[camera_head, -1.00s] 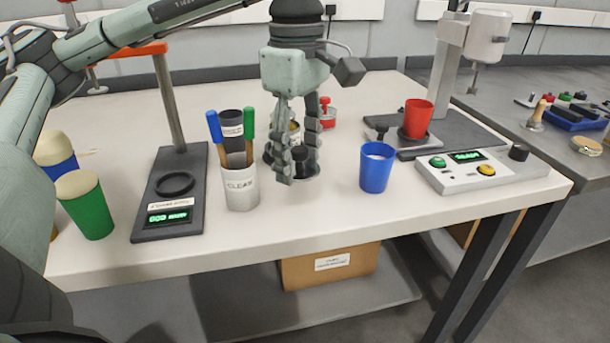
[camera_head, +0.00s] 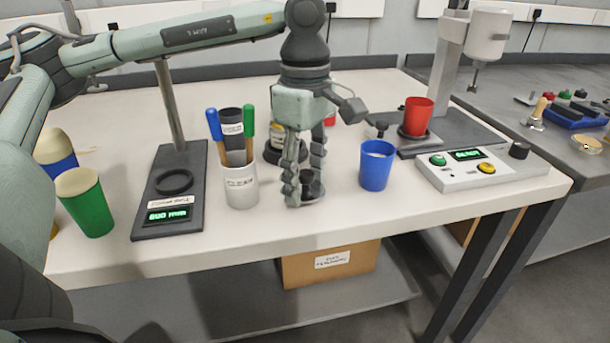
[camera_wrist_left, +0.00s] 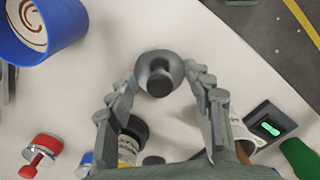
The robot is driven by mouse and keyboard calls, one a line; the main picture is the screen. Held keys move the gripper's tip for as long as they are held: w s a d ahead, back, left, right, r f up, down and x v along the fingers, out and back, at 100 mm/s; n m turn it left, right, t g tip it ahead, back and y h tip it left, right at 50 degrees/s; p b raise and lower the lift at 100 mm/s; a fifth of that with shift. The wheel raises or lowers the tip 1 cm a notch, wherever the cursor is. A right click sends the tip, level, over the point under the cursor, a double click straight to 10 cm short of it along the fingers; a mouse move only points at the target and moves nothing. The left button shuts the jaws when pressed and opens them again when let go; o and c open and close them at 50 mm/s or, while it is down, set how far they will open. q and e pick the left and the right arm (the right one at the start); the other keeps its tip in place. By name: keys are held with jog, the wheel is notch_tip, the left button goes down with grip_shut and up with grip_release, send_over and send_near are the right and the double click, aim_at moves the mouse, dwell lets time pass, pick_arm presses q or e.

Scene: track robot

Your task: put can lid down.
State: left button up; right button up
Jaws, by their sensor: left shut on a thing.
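My left gripper (camera_head: 305,192) is shut on the can lid (camera_head: 313,184), a small dark grey piece with a round knob. In the left wrist view the lid (camera_wrist_left: 159,75) sits between the fingertips of the gripper (camera_wrist_left: 160,88). In the head view the lid is low, at or just above the table; I cannot tell whether it touches. A dark can with a pale label (camera_head: 276,138) stands just behind the gripper, partly hidden by it. My right gripper is not in view.
A blue cup (camera_head: 377,167) stands to the right. A scale-like stand (camera_head: 170,205) and a green cup (camera_head: 85,203) are further left. A control box (camera_head: 475,172) is at right. Bare table (camera_head: 330,235) lies in front.

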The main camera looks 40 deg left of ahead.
aim_at(306, 172)
pick_arm(q)
jog(key=o, duration=1)
jog(key=shift+o, duration=0.3)
jog(key=shift+r+p, duration=0.25)
jog(key=shift+p, duration=0.05)
notch_tip(306, 172, up, 12)
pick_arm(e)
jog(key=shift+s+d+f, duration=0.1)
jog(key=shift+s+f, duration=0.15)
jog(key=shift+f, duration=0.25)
pick_arm(q)
jog(key=shift+f, duration=0.1)
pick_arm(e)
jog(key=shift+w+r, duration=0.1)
